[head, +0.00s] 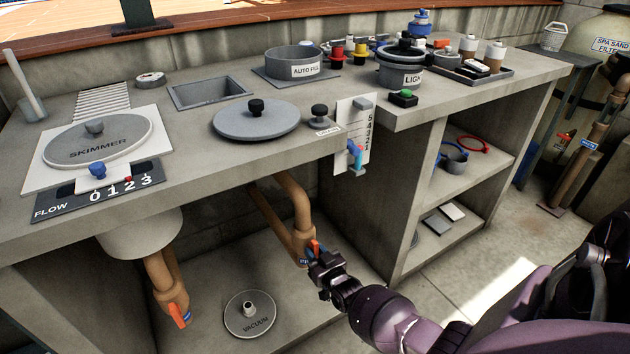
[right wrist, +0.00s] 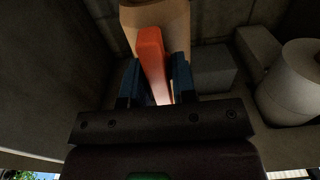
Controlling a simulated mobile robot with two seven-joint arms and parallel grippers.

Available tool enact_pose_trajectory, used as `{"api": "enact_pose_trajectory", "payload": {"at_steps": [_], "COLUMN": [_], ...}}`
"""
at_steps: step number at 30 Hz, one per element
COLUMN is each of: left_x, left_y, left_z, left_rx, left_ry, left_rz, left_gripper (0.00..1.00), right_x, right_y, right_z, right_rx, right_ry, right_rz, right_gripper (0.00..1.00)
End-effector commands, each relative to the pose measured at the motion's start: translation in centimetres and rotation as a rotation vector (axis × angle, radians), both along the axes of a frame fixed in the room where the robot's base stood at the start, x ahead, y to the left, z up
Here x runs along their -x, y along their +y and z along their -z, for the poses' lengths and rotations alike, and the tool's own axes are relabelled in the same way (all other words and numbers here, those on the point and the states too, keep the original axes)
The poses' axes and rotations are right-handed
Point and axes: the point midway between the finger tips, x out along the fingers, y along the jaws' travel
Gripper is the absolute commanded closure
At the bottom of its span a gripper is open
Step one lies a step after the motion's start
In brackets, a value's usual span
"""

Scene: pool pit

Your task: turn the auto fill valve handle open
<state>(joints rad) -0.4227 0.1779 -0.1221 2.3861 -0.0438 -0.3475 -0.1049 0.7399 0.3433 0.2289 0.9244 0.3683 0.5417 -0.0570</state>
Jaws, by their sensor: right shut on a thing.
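The auto fill valve handle is a small orange lever (head: 315,247) on the tan pipe (head: 300,218) under the bench, below the AUTO FILL pot (head: 295,63). My right gripper (head: 310,260) reaches it from the lower right. In the right wrist view the orange lever (right wrist: 151,58) stands between the two blue fingers of my right gripper (right wrist: 154,82), which are shut on it. The tan valve body (right wrist: 170,22) is behind the lever. The lever's lower end is hidden by the gripper. My left gripper is in neither view.
Another orange handle (head: 179,314) is on the left pipe under the bench. The VACUUM lid (head: 250,315) lies on the floor slab near my right arm. The worktop (head: 195,125) is above, and shelves (head: 470,188) stand to the right.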

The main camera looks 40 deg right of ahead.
Motion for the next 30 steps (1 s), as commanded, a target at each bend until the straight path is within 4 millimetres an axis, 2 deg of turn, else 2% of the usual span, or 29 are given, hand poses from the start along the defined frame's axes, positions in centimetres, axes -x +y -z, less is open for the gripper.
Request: {"api": "enact_pose_trajectory", "payload": {"at_steps": [14, 15, 19, 20, 30], "left_x": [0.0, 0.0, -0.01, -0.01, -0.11], "left_y": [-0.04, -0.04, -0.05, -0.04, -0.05], "left_z": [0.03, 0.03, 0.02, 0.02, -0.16], "left_rx": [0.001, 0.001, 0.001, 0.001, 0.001], "left_ry": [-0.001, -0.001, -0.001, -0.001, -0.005], "left_rz": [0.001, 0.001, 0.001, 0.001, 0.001], "left_gripper": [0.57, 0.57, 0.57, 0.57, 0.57], "right_x": [0.09, 0.09, 0.07, 0.07, 0.29], "right_y": [0.03, 0.03, 0.03, 0.03, 0.08], "right_z": [0.14, 0.14, 0.11, 0.1, -0.04], "right_rx": [0.013, 0.013, 0.013, 0.013, 0.013], "right_ry": [0.006, 0.006, 0.005, 0.005, 0.003], "right_rz": [0.0, 0.0, 0.0, 0.0, 0.0], "right_gripper": [0.98, 0.72, 0.52, 0.49, 0.49]}}
